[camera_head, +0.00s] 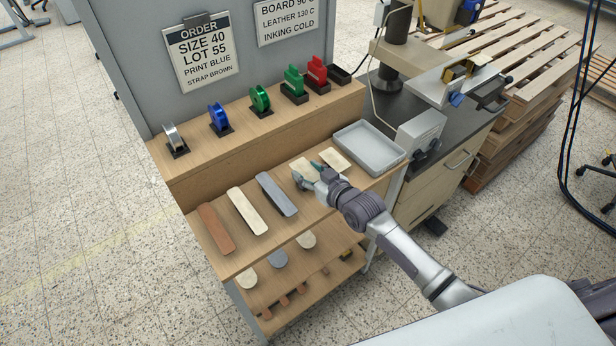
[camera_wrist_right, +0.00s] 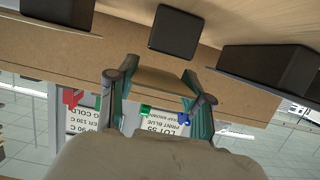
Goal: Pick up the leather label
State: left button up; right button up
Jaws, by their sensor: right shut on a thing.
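A pale cream leather label (camera_head: 304,167) is between the teal fingers of my right gripper (camera_head: 309,172), over the right part of the wooden bench top. In the right wrist view a tan piece (camera_wrist_right: 160,79) spans the fingertips of my right gripper (camera_wrist_right: 158,88), which is shut on it. I cannot tell how far the label is above the wood. A second cream piece (camera_head: 336,159) lies flat on the bench just right of the gripper. My left gripper is not in view.
Brown (camera_head: 215,229), cream (camera_head: 247,211) and grey (camera_head: 276,195) straps lie to the left on the bench (camera_head: 228,268). A grey tray (camera_head: 368,143) is at right, beside the press (camera_head: 418,131). Foil rolls (camera_head: 218,119) stand on the raised shelf behind.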

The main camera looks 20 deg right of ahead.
notch_tip(320, 180, up, 2)
jog(key=s+a+r+b, duration=0.1)
jog(key=s+a+r, duration=0.6)
jog(key=s+a, duration=0.15)
jog(key=s+d+r+m+h, duration=0.45)
jog(key=s+d+r, duration=0.25)
jog(key=d, duration=0.4)
jog(key=w+a+f+n+y, duration=0.4)
jog(key=w+a+f, duration=0.2)
jog(key=a, duration=0.4)
jog(key=shift+w+a+f, duration=0.15)
jog(key=shift+w+f, duration=0.2)
jog(key=shift+f, duration=0.2)
jog(key=shift+n+y, duration=0.25)
